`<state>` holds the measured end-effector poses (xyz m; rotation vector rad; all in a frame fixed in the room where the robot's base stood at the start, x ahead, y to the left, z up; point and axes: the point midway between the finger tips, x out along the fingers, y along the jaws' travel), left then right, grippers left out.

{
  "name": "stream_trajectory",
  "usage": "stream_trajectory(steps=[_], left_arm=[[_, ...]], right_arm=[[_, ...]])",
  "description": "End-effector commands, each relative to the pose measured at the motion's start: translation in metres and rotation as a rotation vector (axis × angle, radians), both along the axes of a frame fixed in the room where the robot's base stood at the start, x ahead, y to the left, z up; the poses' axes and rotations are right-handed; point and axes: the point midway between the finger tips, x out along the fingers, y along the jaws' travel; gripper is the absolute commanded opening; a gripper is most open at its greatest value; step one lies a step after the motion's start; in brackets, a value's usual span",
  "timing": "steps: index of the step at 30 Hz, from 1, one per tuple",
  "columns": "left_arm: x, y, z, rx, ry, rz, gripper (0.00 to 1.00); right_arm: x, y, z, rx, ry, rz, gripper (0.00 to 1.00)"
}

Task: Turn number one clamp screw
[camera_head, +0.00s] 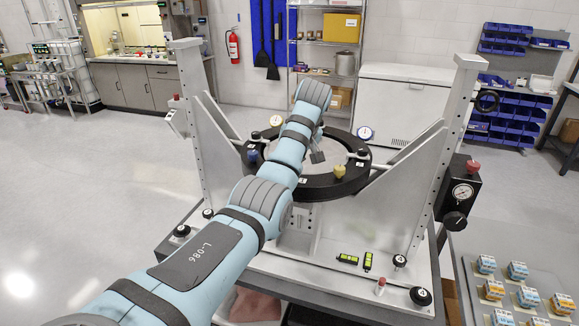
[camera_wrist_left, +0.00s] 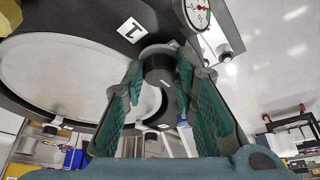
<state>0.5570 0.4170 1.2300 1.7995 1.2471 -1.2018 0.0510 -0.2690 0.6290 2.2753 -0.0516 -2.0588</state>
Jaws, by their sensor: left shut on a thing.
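The black mirror ring (camera_head: 345,186) stands in the upright fixture frame, around a round pale mirror (camera_head: 340,152). In the left wrist view the ring's underside or face carries a white tag marked 1 (camera_wrist_left: 131,30). Beside the tag, a dark round clamp screw knob (camera_wrist_left: 158,72) lies between the green-padded fingers of my left gripper (camera_wrist_left: 160,88), which is shut on it. My right gripper is out of view.
Dial gauges (camera_head: 365,133) stand around the ring; one gauge (camera_wrist_left: 198,12) is close to my left gripper. Tall frame posts (camera_head: 458,120) flank the ring. Two small green levels (camera_head: 348,259) lie on the base plate.

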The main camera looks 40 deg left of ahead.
Motion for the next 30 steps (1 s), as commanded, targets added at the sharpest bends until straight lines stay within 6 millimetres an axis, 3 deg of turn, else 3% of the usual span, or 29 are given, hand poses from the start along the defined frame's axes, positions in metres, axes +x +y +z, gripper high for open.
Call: stream_trajectory(steps=[12,30], left_arm=[[0.0027,-0.0004,0.0005,-0.001,0.002,0.260,0.00],[0.0017,-0.0001,-0.0003,0.001,0.001,0.321,0.00]], right_arm=[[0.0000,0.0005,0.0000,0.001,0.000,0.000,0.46],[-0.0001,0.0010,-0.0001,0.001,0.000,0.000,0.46]])
